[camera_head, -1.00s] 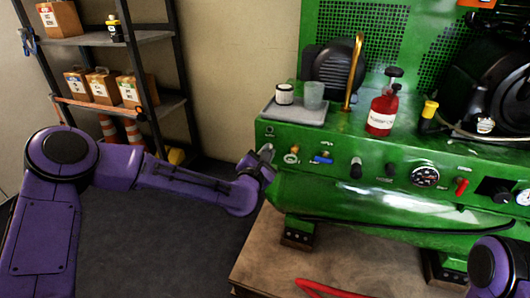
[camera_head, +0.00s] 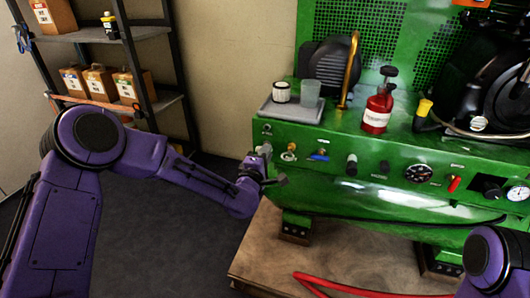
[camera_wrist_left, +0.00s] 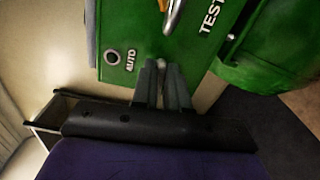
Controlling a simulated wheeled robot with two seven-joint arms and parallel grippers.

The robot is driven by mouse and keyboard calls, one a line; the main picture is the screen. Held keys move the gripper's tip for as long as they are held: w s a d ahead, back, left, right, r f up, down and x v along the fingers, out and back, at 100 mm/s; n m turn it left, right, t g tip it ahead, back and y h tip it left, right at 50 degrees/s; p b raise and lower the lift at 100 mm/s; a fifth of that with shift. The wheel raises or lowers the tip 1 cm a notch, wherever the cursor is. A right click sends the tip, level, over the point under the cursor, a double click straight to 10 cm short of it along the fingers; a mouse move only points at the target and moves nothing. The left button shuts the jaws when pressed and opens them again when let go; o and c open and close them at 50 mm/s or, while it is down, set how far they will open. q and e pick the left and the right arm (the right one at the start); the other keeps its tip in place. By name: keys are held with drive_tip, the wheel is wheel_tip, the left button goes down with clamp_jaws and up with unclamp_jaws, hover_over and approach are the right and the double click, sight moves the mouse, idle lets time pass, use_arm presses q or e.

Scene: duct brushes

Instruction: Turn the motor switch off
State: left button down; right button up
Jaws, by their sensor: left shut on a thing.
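The motor switch (camera_wrist_left: 161,63) appears to be the small pale lever at the left end of the green machine's front panel, beside a round fitting marked AUTO. My left gripper (camera_head: 265,152) is at this end of the panel. In the left wrist view, its two grey fingers (camera_wrist_left: 163,82) are closed around the pale lever, which is mostly hidden between them. The lever's exact position cannot be told. My right gripper is out of view; only a purple part of that arm shows at the lower right.
Other controls lie right along the panel: a brass valve (camera_head: 289,152), a blue lever (camera_head: 319,156), a gauge (camera_head: 418,173) and a red switch (camera_head: 454,184). A grey tray (camera_head: 291,112) and a red bottle (camera_head: 377,108) stand on top. A red hose (camera_head: 330,285) lies below.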

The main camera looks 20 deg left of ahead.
use_arm(q)
drive_tip(key=shift+f+m, duration=0.15)
drive_tip(key=shift+m, duration=0.45)
drive_tip(key=c, duration=1.1)
unclamp_jaws()
drive_tip(key=shift+c, duration=0.2)
drive_tip(key=s, duration=1)
drive_tip(key=shift+s+a+p, duration=0.15)
drive_tip(key=shift+s+p, duration=0.15)
drive_tip(key=shift+p, duration=0.15)
